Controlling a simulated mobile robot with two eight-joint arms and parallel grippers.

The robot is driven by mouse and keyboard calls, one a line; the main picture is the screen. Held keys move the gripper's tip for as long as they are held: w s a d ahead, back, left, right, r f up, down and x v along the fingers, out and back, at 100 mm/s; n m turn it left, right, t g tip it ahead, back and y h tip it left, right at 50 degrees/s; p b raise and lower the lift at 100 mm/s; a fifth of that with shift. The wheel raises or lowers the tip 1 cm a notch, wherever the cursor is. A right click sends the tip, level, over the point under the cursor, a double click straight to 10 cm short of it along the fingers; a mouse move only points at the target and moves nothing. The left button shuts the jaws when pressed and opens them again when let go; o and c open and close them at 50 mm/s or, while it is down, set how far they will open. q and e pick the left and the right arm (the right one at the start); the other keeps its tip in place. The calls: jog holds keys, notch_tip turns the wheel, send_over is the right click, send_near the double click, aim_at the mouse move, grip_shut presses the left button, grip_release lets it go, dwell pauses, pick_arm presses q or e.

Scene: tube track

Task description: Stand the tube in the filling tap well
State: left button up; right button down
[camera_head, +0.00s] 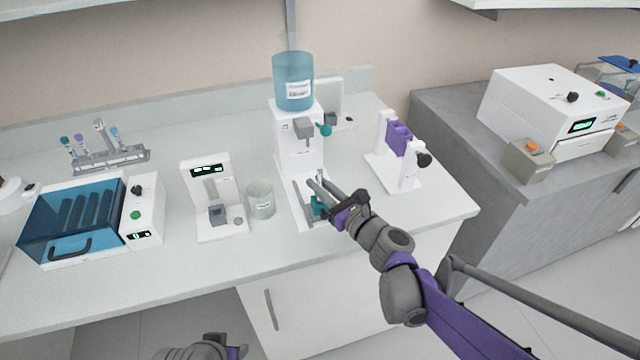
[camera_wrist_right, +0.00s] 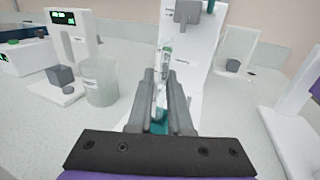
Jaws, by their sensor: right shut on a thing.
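The filling tap (camera_head: 298,135) is a white stand with a blue bottle on top and a grey spout with a teal knob. Its base carries a teal part (camera_head: 317,205), which looks like the well; it shows between and below my fingers in the right wrist view (camera_wrist_right: 158,128). My right gripper (camera_head: 316,186) is in front of the tap, over its base, shut on a slim clear tube (camera_wrist_right: 163,75). The tube stands about upright between the fingertips, below the spout. Its lower end is hidden by the fingers, so I cannot tell whether it sits in the well. Part of my left arm (camera_head: 205,348) shows at the bottom edge.
A clear beaker (camera_head: 261,199) and a white device with a display (camera_head: 211,195) stand left of the tap. A white stand with a purple holder (camera_head: 398,138) is to the right. A blue-lidded machine (camera_head: 75,215) and a tube rack (camera_head: 110,157) are at far left.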

jog(key=shift+f, duration=0.4)
jog(key=shift+f+b, duration=0.5)
jog(key=shift+b, duration=0.1)
jog(key=c, duration=0.8)
grip_release()
jog(key=shift+o, duration=0.2)
jog(key=v, duration=1.1)
